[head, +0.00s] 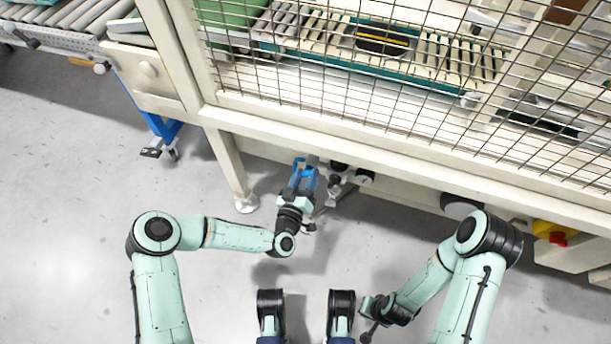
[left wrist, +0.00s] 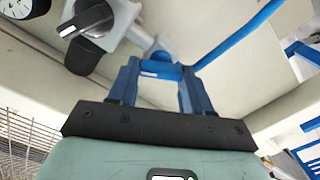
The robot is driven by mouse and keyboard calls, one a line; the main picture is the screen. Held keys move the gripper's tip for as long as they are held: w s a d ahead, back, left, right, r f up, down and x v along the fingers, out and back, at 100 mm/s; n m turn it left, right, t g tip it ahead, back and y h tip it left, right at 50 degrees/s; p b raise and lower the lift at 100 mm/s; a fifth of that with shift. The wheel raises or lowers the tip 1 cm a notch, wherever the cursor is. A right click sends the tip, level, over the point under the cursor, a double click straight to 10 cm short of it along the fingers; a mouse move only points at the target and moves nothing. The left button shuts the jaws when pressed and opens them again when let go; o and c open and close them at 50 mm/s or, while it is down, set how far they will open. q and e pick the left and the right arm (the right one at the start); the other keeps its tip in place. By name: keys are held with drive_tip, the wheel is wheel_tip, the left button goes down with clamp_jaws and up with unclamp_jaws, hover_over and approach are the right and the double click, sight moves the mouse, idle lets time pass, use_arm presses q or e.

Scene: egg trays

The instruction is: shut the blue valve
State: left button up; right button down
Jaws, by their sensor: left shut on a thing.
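My left gripper (head: 302,176) is under the front beam of the caged machine, its blue fingers up at the valve fittings. In the left wrist view the two fingers (left wrist: 160,88) are shut on the blue valve's handle (left wrist: 160,69), a short blue piece between their tips. A grey fitting (left wrist: 159,46) lies just behind the handle. In the head view the fingers largely hide the blue valve. My right gripper (head: 372,318) hangs low at the lower middle, away from the machine; its jaw gap is unclear.
A black knob (left wrist: 88,20) on a grey body and a round gauge (left wrist: 18,8) sit beside the valve. A blue tube (left wrist: 240,35) slants up right. A machine leg (head: 236,172) stands left of my left gripper. A red button (head: 557,239) is at far right. The front floor is clear.

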use_arm(q)
drive_tip(key=n, duration=0.5)
drive_tip(key=shift+a+f+n, duration=0.1)
drive_tip(key=shift+f+n, duration=0.05)
drive_tip(key=shift+n, duration=0.25)
drive_tip(key=n, duration=0.2)
drive_tip(key=shift+n, duration=0.3)
drive_tip(key=shift+f+n, duration=0.1)
drive_tip(key=shift+n, duration=1.7)
drive_tip(key=o, duration=1.1)
drive_tip(key=shift+c, duration=0.2)
drive_tip(key=shift+s, duration=0.1)
drive_tip(key=p+v, duration=0.3)
drive_tip(key=v, duration=1)
use_arm(e)
drive_tip(key=w+r+t, duration=0.2)
drive_tip(key=w+r, duration=0.3)
drive_tip(key=w, duration=0.1)
drive_tip(key=shift+a, duration=0.4)
